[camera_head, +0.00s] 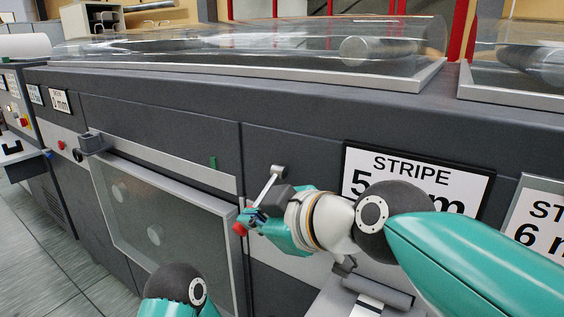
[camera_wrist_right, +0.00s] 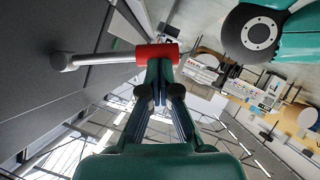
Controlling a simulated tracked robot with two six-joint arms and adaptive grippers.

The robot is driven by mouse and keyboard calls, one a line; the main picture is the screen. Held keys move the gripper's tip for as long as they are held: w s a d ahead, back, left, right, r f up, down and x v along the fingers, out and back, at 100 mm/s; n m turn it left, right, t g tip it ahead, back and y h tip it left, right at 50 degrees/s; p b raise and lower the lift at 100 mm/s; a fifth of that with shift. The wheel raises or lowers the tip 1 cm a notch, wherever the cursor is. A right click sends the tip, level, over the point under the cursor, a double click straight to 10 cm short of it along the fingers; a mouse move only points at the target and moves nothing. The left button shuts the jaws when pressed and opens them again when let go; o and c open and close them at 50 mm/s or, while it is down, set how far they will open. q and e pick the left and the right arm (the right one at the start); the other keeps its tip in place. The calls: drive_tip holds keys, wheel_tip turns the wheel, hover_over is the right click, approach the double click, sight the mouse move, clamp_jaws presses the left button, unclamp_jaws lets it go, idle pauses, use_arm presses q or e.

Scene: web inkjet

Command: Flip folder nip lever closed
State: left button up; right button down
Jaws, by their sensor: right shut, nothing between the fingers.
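The nip lever (camera_head: 267,186) is a short silver rod on the dark machine's front panel, left of the "STRIPE 5" sign. Its pivot end is at the upper right and the rod slants down and left. A red grip (camera_head: 240,229) shows at its lower end, partly behind my right gripper. My right gripper (camera_head: 252,217) is at this lower end, shut and empty. In the right wrist view the rod (camera_wrist_right: 105,58) runs level to the red grip (camera_wrist_right: 157,53). My shut fingertips (camera_wrist_right: 160,72) are right at the grip; I cannot tell whether they touch. My left gripper is out of view.
A framed clear window (camera_head: 165,225) and a grey latch block (camera_head: 92,143) are left of the lever. The "STRIPE 5" sign (camera_head: 465,180) is behind my right arm. A clear cover (camera_head: 250,45) tops the machine. Open floor (camera_head: 50,260) lies at the left.

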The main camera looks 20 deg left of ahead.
drive_tip(key=shift+w+f+b, duration=0.15)
drive_tip(key=shift+f+b, duration=0.15)
drive_tip(key=shift+f, duration=0.15)
idle(0.3)
drive_tip(key=s+a+r+p+v, duration=0.1)
drive_tip(key=v, duration=1.2)
drive_tip(key=shift+s+a+r+p, duration=0.2)
drive_tip(key=shift+a+r+p, duration=0.15)
drive_tip(key=shift+r+p, duration=0.05)
